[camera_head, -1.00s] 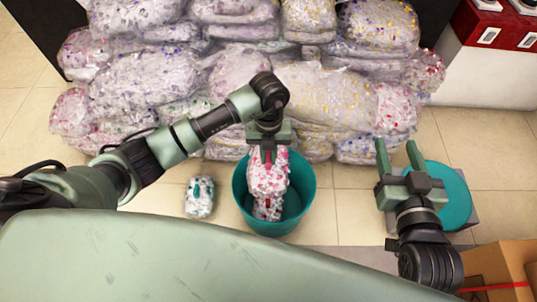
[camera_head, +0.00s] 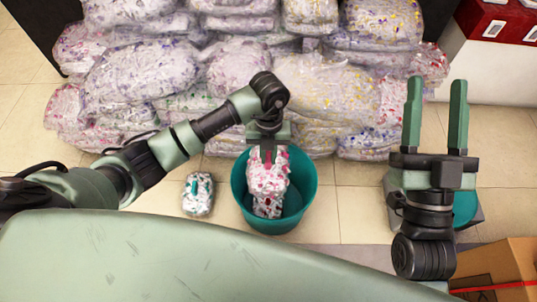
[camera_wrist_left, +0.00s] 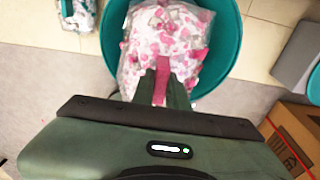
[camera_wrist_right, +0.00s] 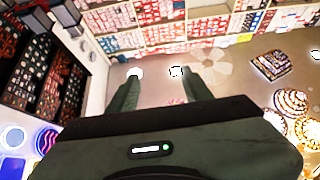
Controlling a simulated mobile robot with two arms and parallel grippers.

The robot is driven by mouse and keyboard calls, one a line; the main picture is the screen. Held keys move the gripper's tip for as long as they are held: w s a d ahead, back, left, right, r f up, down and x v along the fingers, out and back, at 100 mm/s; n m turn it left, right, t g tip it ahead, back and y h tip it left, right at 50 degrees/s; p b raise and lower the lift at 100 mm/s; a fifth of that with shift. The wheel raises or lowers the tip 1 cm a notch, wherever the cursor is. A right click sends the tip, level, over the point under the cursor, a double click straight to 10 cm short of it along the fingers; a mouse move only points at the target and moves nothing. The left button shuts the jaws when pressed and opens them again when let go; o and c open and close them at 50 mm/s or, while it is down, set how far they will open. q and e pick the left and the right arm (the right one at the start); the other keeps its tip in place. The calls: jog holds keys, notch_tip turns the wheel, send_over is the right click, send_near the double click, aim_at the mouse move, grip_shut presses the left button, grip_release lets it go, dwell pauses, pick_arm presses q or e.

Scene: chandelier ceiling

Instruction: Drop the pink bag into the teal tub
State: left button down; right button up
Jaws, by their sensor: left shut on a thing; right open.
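The pink bag (camera_head: 268,180) is a clear bag with pink and white contents. It hangs over the mouth of the teal tub (camera_head: 303,202), and its lower part overlaps the tub's inside. My left gripper (camera_head: 267,155) is shut on the bag's top from above. In the left wrist view the bag (camera_wrist_left: 165,35) shows between and beyond the fingers, with the teal rim (camera_wrist_left: 225,50) around it. Whether the bag touches the tub's bottom I cannot tell. My right gripper (camera_head: 435,115) is open and empty at the right, fingers raised, facing the ceiling in its own view.
A small bag with teal and white contents (camera_head: 198,194) lies on the floor left of the tub. Large filled bags (camera_head: 150,75) are piled behind. A teal round thing (camera_head: 465,209) is partly hidden behind my right arm. A cardboard box (camera_head: 500,268) stands at the lower right.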

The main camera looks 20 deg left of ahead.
pick_arm(q)
jog(key=shift+f+b, duration=0.3)
jog(key=shift+f, duration=0.1)
pick_arm(e)
jog(key=shift+s+d+r+t+y, duration=0.15)
jog(key=shift+s+r+t+y, duration=0.45)
jog(key=shift+s+r+t, duration=0.7)
jog(key=shift+r, duration=0.2)
pick_arm(q)
jog(key=c, duration=1.3)
grip_release()
jog(key=shift+r, duration=0.25)
jog(key=r+p, duration=0.1)
jog(key=r, duration=0.3)
jog(key=r+p, duration=0.1)
jog(key=r, duration=0.1)
jog(key=shift+w+a+r+p, duration=0.15)
jog(key=shift+w+r+p, duration=0.2)
jog(key=shift+w, duration=0.05)
jog(key=shift+r, duration=0.25)
pick_arm(e)
jog(key=w+f+g+h, duration=0.1)
jog(key=w+f+g, duration=0.1)
jog(key=f, duration=0.3)
jog(key=w+f+g+h, duration=0.1)
jog(key=w+f+g, duration=0.2)
jog(key=f+g, duration=0.2)
jog(key=shift+w+f+g+h, duration=0.3)
jog(key=shift+f+h, duration=0.1)
